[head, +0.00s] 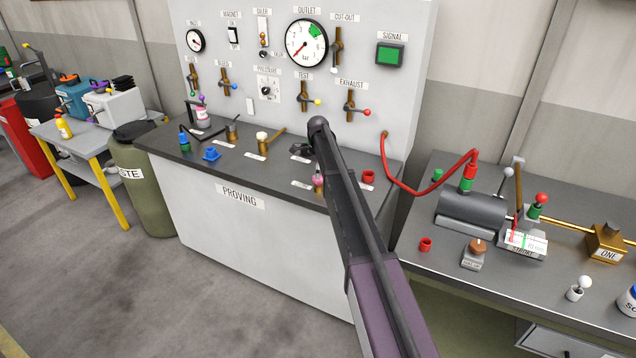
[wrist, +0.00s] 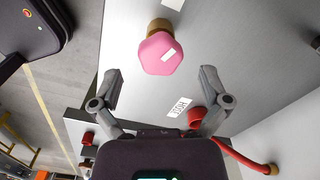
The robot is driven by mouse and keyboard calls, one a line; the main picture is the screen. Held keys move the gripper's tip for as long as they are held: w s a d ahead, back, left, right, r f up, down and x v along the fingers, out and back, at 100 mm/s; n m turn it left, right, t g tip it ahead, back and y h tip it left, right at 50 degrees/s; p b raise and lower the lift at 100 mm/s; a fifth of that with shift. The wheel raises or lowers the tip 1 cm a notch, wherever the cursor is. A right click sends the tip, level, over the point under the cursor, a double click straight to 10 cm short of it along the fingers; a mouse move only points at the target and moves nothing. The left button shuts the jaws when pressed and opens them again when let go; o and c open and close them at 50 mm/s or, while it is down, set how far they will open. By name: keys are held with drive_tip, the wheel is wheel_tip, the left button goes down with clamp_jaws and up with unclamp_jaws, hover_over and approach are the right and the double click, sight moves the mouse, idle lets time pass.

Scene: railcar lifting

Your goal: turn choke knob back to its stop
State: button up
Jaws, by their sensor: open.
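A brown knob (head: 478,246) with a pale mark on top sits on a small grey block on the right bench; it may be the choke knob, but its label is too small to read. It is not in the wrist view. My gripper (wrist: 160,74) is open and empty. In the wrist view a pink hexagonal head (wrist: 160,54) on a brass stem shows between and just beyond the fingertips, apart from them. The pink piece also shows in the head view (head: 318,180), close beside my arm on the proving bench.
The proving bench (head: 275,243) holds small fittings, bottles and a red ring (head: 369,177). A red hose (head: 412,193) hangs from the panel to a grey cylinder (head: 472,210) on the right bench. A brass block (head: 606,243) stands farther right. Floor at left is open.

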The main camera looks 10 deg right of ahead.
drive_tip(key=shift+f+b, duration=1.05)
drive_tip(key=shift+f, duration=0.3)
drive_tip(key=c, duration=1.1)
